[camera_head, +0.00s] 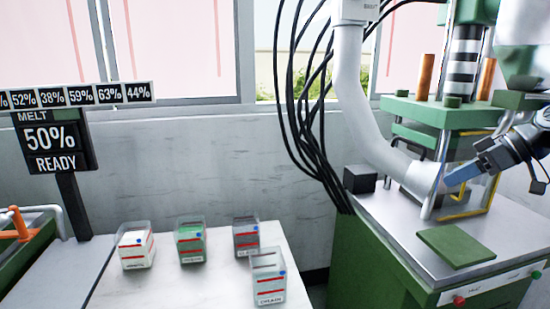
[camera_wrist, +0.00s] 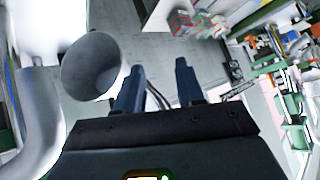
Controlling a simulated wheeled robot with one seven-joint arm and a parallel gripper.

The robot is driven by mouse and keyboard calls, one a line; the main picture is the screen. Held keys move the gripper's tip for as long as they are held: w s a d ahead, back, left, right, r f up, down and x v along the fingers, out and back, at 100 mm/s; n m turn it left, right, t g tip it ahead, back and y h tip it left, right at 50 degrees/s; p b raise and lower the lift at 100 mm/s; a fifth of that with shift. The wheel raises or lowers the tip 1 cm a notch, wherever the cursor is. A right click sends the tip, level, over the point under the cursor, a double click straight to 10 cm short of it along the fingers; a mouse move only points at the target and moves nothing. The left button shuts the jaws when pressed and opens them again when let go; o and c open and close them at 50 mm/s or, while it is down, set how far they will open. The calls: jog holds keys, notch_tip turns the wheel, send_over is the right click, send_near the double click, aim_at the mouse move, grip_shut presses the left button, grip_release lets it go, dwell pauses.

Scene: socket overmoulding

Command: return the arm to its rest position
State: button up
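My gripper shows in the wrist view (camera_wrist: 159,84) with two dark fingers standing well apart and nothing between them. In the head view, part of my arm's dark end (camera_head: 500,150) is at the right edge, in front of the green press (camera_head: 440,112).
A thick white pipe (camera_head: 352,100) bends down to the press, with black cables (camera_head: 305,110) left of it. A green plate (camera_head: 456,246) lies on the press table. Several clear bins, one with green contents (camera_head: 190,242), stand on a white table (camera_head: 205,285). A sign (camera_head: 50,137) reads "50% READY".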

jog(key=s+a+f+m+t, duration=0.1)
jog(key=a+f, duration=0.4)
jog(key=f, duration=0.3)
jog(key=s+a+f+m+t+h, duration=0.1)
jog(key=a+f+m, duration=0.1)
jog(key=a+f, duration=0.35)
jog(key=s+a+f+m+t, duration=0.1)
jog(key=s+a+f, duration=0.15)
jog(key=f, duration=0.75)
jog(key=s+a+f+m+t+h, duration=0.1)
jog(key=s+a+f+m+h, duration=0.1)
jog(key=s+a+f, duration=0.35)
jog(key=s+a+f+m+t+h, duration=0.1)
jog(key=s+a+f+m, duration=0.15)
jog(key=s+f, duration=0.45)
jog(key=s+a+r+m+t+h, duration=0.2)
jog(key=s+h, duration=0.2)
jog(key=s, duration=2)
jog(key=s+d+r+n+t, duration=0.2)
jog(key=s+r+t, duration=0.1)
jog(key=s+r, duration=1.3)
notch_tip(320, 180, up, 2)
jog(key=shift+s+d+r, duration=0.15)
jog(key=shift+s+d, duration=0.1)
jog(key=shift+d, duration=0.1)
